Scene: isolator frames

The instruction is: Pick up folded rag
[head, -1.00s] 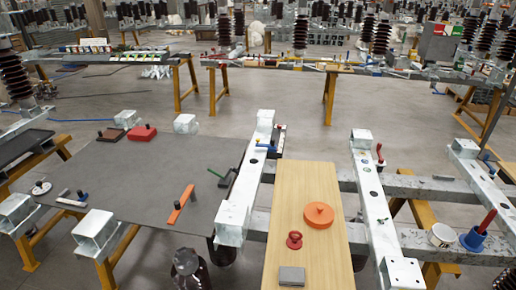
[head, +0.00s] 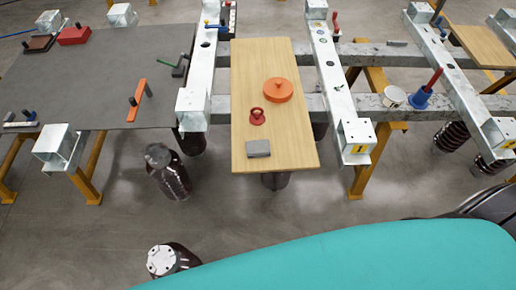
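A small grey folded rag (head: 258,149) lies flat near the front edge of a light wooden board (head: 290,145). It looks like a grey rectangular block of cloth at this size. Neither of my grippers shows in the head view, so nothing is seen touching the rag.
On the board, a red knobbed piece (head: 257,117) and an orange disc (head: 278,91) sit behind the rag. White metal beams (head: 332,85) flank the board. A dark grey tabletop (head: 75,85) is at left. Dark insulators (head: 168,175) stand below. My teal body fills the lower right.

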